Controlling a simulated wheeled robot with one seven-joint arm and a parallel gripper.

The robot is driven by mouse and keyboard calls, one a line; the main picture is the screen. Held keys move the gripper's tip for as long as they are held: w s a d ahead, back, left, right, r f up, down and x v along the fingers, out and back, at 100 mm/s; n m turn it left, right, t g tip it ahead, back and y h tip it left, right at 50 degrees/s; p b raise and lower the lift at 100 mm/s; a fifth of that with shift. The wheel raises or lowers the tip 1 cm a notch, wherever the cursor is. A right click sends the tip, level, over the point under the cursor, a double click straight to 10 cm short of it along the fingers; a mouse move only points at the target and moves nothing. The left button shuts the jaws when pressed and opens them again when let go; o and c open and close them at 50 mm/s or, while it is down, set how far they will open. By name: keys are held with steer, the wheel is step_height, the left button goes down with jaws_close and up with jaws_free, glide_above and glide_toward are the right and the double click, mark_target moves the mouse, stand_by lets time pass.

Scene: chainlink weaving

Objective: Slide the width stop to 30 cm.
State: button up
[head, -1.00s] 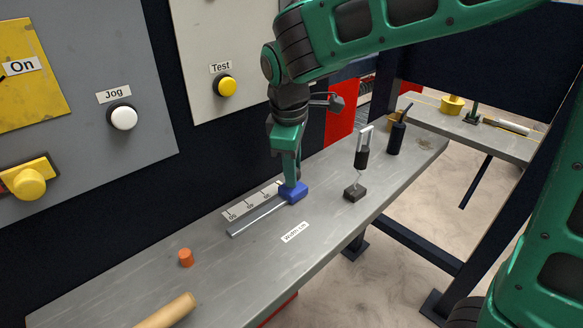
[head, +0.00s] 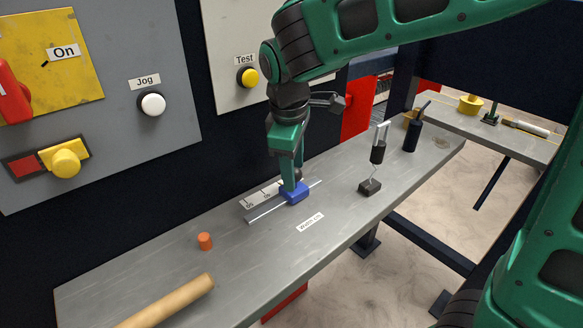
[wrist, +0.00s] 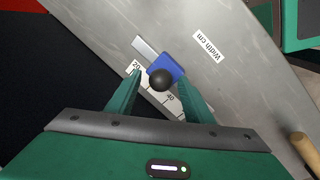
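The width stop is a blue slider block (head: 294,193) with a round black knob (wrist: 161,80), on a straight metal rail (head: 266,211) on the grey bench. Rail shows on both sides of the block. In the wrist view the blue block (wrist: 166,66) sits beside the scale (wrist: 153,97), between the marks 20 and 40; the mark between them is hidden by the knob. My gripper (head: 291,187) points down over the block. In the wrist view its two fingers (wrist: 160,77) stand either side of the knob, with a visible gap on each side.
A "Width cm" label (head: 310,222) lies in front of the rail. An orange cylinder (head: 205,241) and a wooden roller (head: 170,303) are at the left. A black-based tool (head: 370,187) and a dark bottle (head: 413,137) stand at the right. A control panel (head: 110,120) rises behind.

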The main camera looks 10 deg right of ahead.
mark_target(291, 194)
step_height(291, 194, up, 11)
steer(key=s, duration=0.1)
steer(key=shift+s+a+f, duration=0.2)
steer(key=shift+s+a, duration=0.15)
steer(key=shift+a, duration=0.1)
steer(key=shift+s, duration=0.15)
